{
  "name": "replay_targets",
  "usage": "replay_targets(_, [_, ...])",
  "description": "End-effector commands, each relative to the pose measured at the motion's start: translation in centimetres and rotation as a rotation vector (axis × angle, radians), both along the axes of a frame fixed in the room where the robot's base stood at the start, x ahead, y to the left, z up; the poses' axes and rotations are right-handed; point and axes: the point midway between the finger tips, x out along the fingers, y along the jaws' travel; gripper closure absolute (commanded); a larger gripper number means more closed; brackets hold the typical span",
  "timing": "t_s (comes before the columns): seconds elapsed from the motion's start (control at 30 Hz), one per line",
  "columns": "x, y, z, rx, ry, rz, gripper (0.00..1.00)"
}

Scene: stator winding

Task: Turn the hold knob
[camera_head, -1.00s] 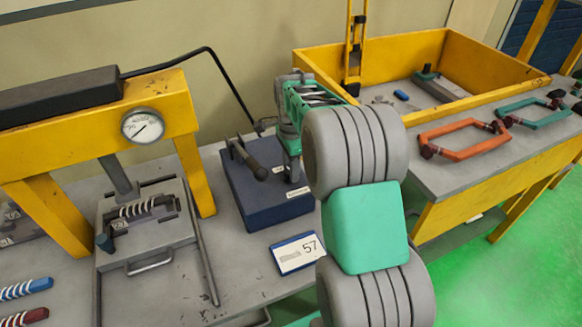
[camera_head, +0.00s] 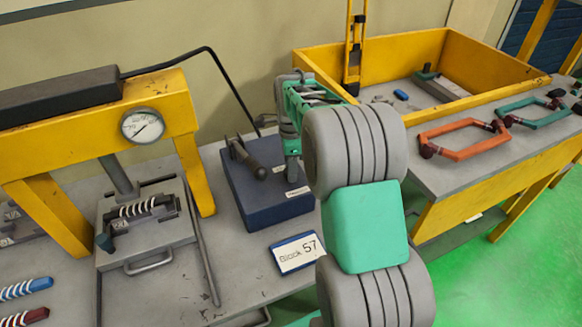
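My gripper (camera_head: 292,172) points down at the right part of the dark blue box (camera_head: 252,197) on the grey bench. Its end is small and partly covered by my own wrist, so I cannot see whether the fingers are apart or closed. No knob can be made out clearly; the box top under and behind my gripper is hidden. A lever with a dark handle (camera_head: 248,158) stands on the left part of the box. A display plate reading "Block 57" (camera_head: 297,253) lies in front of the box.
A yellow press frame (camera_head: 178,105) with a round gauge (camera_head: 142,125) stands at left over a grey fixture holding a wound piece. A yellow-walled tray (camera_head: 300,62) is behind at right. Orange (camera_head: 465,145) and green frames lie on the right bench. My arm blocks the centre.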

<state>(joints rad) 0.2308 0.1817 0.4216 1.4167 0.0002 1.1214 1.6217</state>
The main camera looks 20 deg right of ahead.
Motion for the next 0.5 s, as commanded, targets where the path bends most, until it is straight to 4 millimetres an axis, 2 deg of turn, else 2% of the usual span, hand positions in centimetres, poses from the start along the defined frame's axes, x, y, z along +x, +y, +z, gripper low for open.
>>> replay_targets(0.03, [0.09,-0.04,0.16,-0.001,-0.004,-0.001,0.57])
replay_targets(0.27, [0.04,-0.01,0.07,-0.001,-0.002,0.0,0.4])
replay_targets(0.5, [0.04,-0.01,0.15,0.0,-0.001,0.001,0.4])
